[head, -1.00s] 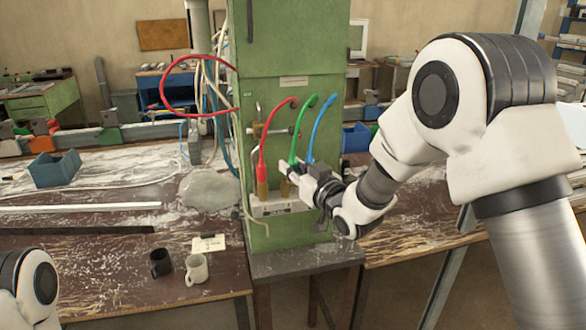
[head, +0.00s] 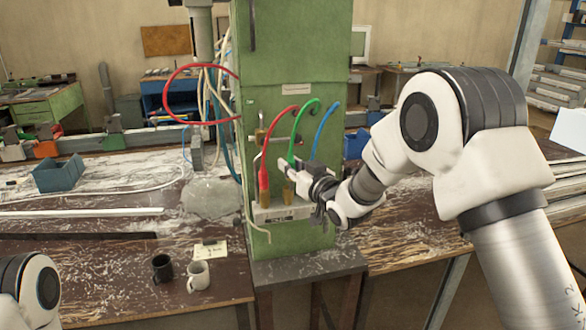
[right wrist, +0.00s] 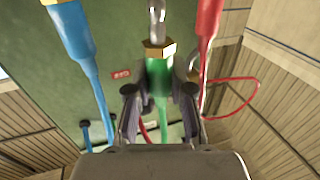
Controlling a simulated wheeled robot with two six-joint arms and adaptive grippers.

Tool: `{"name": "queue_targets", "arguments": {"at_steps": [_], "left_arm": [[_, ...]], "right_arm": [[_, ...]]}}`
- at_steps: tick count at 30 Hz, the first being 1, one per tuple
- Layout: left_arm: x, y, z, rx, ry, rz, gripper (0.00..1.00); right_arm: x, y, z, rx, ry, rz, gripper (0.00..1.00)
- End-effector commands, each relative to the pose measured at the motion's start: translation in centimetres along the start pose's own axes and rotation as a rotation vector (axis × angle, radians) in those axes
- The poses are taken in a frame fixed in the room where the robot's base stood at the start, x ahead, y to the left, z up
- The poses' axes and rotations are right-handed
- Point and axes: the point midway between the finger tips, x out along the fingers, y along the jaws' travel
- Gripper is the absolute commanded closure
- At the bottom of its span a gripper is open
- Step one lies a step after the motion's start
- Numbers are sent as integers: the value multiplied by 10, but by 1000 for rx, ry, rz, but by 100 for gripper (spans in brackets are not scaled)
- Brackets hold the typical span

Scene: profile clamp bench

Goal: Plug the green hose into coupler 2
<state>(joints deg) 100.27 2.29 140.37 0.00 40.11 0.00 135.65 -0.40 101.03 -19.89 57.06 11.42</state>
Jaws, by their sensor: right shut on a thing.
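The green hose (head: 299,138) loops out of the green cabinet and hangs down to my right gripper (head: 288,168). The right gripper is shut on the green hose near its end. In the right wrist view the hose's green sleeve (right wrist: 158,78) sits between the fingers, with a brass nut and a steel tip beyond them. In the head view a brass coupler (head: 289,193) stands below the gripper on the pale coupler block (head: 284,214). The numbers on the block are too small to read. My left gripper is out of view.
The red hose (head: 264,168) runs down to a brass coupler just left of the green one. The blue hose (head: 322,130) hangs close on the right, partly hidden behind my gripper. Two mugs (head: 198,275) and a small card (head: 210,251) are on the left bench.

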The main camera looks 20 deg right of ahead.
Motion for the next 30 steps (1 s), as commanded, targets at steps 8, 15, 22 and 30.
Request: {"name": "queue_targets", "arguments": {"at_steps": [8,15,22,30], "left_arm": [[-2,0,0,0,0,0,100],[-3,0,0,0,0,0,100],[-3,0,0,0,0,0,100],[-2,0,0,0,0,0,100]], "right_arm": [[16,6,-1,0,2,0,100],[27,10,0,1,0,1,100],[27,10,-1,0,1,0,100],[27,9,0,0,1,0,100]]}}
